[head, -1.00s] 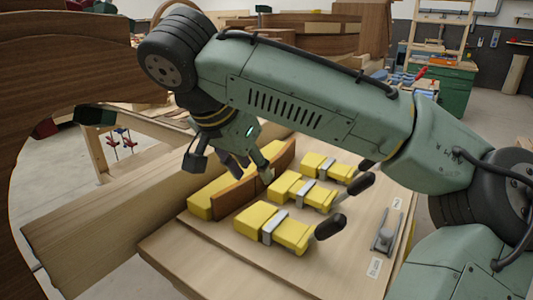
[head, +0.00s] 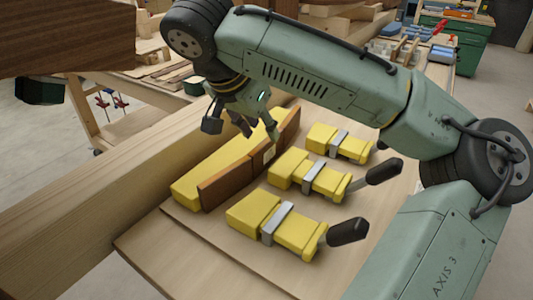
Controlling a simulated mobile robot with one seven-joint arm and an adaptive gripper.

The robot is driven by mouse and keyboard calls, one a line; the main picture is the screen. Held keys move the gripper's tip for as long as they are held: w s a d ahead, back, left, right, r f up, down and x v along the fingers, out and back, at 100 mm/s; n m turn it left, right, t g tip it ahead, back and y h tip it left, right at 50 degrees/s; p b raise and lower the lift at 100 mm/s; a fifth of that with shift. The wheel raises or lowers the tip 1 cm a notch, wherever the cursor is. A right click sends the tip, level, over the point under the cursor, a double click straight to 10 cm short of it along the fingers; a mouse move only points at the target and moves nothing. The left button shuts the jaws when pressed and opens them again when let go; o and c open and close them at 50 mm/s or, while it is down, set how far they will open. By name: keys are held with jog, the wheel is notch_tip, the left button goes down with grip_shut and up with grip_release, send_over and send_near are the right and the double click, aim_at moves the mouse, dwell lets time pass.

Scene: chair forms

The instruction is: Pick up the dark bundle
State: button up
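The dark bundle appears to be the brown, upright strip-like piece (head: 228,182) on the wooden worktop, with a small pale band (head: 269,153) near its middle. It stands along the near side of a long yellow block (head: 200,181). My gripper (head: 258,134) points down over the far half of the bundle and the yellow block. Its dark fingers look spread apart, with nothing visible between them. One finger's tip lies in front of the bundle's upper edge near the pale band. I cannot tell whether it touches.
Several yellow clamp-like blocks with grey bands stand to the right, including one with a dark handle (head: 348,232) at the front. A long wooden beam (head: 90,205) runs along the left. A dark wooden piece (head: 60,40) hangs at upper left. Bare worktop (head: 175,250) lies in front.

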aim_at(266, 141)
jog(key=shift+a+b+x, duration=0.2)
jog(key=shift+b+x, duration=0.85)
jog(key=shift+x, duration=1.45)
jog(key=shift+w+f, duration=0.1)
jog(key=shift+f, duration=0.05)
grip_shut()
